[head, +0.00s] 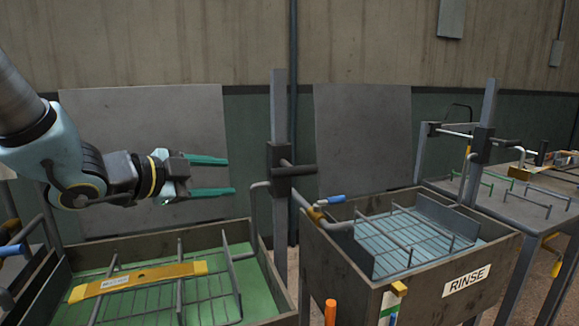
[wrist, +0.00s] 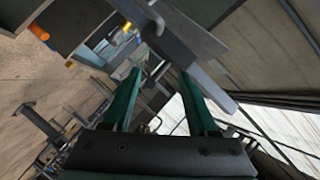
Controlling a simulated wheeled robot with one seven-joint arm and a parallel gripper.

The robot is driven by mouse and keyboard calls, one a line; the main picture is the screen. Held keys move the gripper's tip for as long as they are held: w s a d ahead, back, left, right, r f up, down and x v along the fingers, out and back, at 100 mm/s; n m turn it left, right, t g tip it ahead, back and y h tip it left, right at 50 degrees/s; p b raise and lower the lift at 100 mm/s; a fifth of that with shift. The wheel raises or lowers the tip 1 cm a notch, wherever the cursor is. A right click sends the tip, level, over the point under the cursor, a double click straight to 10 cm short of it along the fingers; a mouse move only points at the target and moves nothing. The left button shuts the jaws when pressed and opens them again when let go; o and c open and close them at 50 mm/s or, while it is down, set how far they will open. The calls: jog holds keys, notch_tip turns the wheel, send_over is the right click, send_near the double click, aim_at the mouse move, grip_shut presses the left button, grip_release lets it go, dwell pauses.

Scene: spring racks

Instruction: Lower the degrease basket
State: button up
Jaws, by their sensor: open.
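My gripper (head: 231,176) is open and empty at the upper left in the head view. Its two green fingers point right, towards an upright grey post (head: 279,110), with a gap between them. Below my gripper, a wire basket (head: 238,285) lies in a tank (head: 275,290) of green liquid. A yellow bar (head: 140,278) lies across it; its label is too small to read. No degrease label is readable. In the wrist view, my open fingers (wrist: 160,73) have a grey metal part just beyond them.
A tank (head: 445,287) marked RINSE stands to the right, with pale blue liquid and another wire basket (head: 400,235). A second post (head: 484,115) and a rack table stand farther right. Wall panels stand behind.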

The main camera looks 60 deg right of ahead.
aim_at(292, 173)
jog(key=s+d+m+g+p, duration=0.1)
jog(key=s+d, duration=0.1)
jog(key=d, duration=0.2)
jog(key=s+d+m+g+p, duration=0.1)
jog(key=s+d, duration=0.2)
jog(key=d, duration=0.1)
jog(key=s+d+f+g+p, duration=0.1)
jog(key=s+d, duration=0.2)
jog(key=d, duration=0.1)
jog(key=shift+s+d+m, duration=0.2)
jog(key=shift+m, duration=0.2)
jog(key=c, duration=0.9)
jog(key=shift+a+f, duration=0.1)
grip_shut()
jog(key=shift+f, duration=0.15)
